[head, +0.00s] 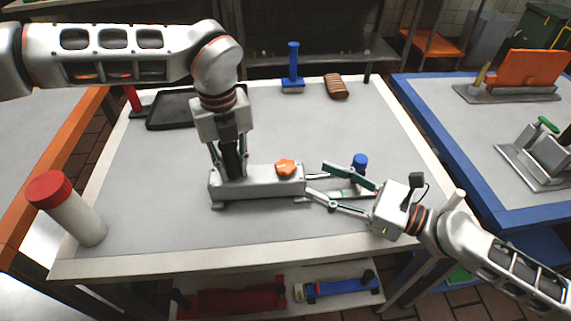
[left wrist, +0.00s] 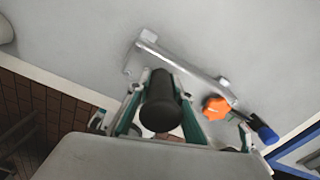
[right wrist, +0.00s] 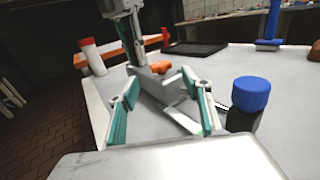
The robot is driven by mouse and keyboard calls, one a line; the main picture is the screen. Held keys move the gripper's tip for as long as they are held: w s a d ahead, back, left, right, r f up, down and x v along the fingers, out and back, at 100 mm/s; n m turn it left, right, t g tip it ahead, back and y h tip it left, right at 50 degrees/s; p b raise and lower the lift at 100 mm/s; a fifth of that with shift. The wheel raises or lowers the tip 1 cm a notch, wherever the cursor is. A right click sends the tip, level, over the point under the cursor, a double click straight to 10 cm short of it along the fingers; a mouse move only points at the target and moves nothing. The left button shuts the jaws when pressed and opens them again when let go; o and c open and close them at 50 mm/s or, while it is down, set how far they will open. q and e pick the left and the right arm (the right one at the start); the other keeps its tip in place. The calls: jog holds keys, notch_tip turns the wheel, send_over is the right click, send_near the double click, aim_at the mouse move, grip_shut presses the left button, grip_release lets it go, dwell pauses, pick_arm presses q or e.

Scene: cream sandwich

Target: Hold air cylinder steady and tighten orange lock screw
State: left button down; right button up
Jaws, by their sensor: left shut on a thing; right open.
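The grey fixture bar (head: 262,188) lies across the front middle of the table. A black upright cylinder (head: 232,158), apparently the air cylinder, stands at its left part; its round top faces the camera in the left wrist view (left wrist: 160,108). My left gripper (head: 229,166) points down and is shut on this cylinder from both sides. The orange lock screw (head: 286,166) sits on the fixture's right part, apart from both grippers; it also shows in the left wrist view (left wrist: 216,108). My right gripper (head: 314,184) is open and empty at the fixture's right end, its fingers pointing left.
A blue-capped dark cylinder (right wrist: 250,95) stands close to my right gripper's fingers. A red-capped white bottle (head: 70,205) is at the front left. A black tray (head: 185,108), a blue stand (head: 293,75) and a brown block (head: 336,87) are at the back. The table's middle is clear.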

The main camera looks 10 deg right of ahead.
aim_at(295, 170)
jog(key=shift+x, duration=4.95)
jog(key=c, duration=1.1)
